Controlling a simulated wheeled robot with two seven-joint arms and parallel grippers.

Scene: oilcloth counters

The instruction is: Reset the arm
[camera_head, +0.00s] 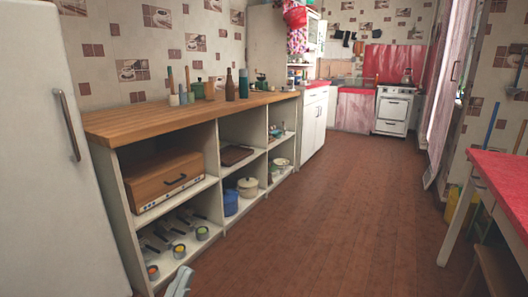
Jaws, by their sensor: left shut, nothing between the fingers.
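My left gripper (180,281) shows at the bottom edge of the head view, left of centre. Only its pale grey front end is in the picture. It is shut and empty, in front of the low shelf unit's bottom edge. The rest of my left arm is out of the picture. My right gripper and arm are not in view.
A white fridge (48,150) stands at the left, beside the shelf unit with a wooden top (150,119). A red-topped table (505,177) is at the right. The brown floor (330,215) between them is clear towards the white stove (393,110).

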